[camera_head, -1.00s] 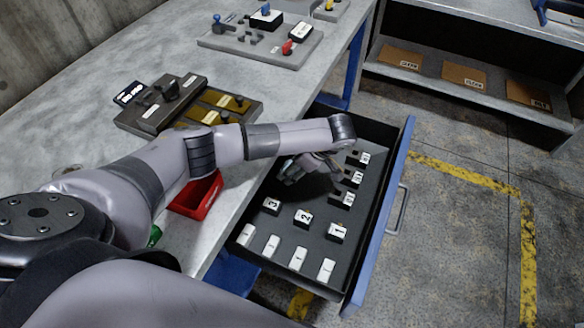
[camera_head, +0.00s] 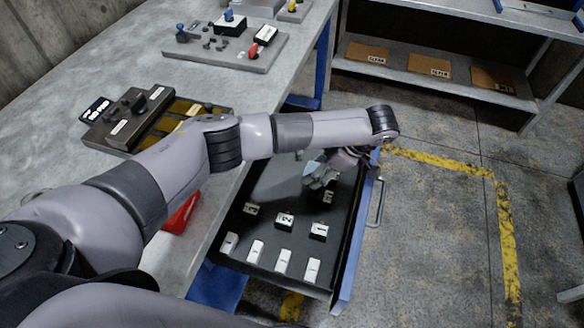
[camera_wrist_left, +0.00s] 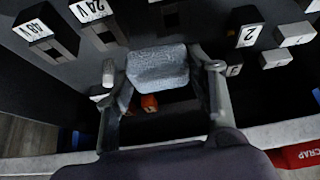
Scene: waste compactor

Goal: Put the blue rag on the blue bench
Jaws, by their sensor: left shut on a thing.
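A grey-blue textured piece, which looks like the blue rag (camera_wrist_left: 158,68), sits between the fingers of my left gripper (camera_wrist_left: 160,82) in the left wrist view. In the head view my left gripper (camera_head: 320,178) is over the open drawer, near its blue front, with the rag only a small greyish patch there. The gripper is shut on the rag. A long bench (camera_head: 85,75) with a grey top and blue legs runs along the left; the drawer (camera_head: 262,195) is pulled out from it. My right gripper is not in view.
The drawer holds several numbered blocks (camera_head: 285,220). A red bin (camera_head: 180,213) and a fixture with yellow strips (camera_head: 125,125) stand on the bench, and a grey plate with knobs (camera_head: 215,50) farther back. A shelf (camera_head: 420,80) stands at the upper right.

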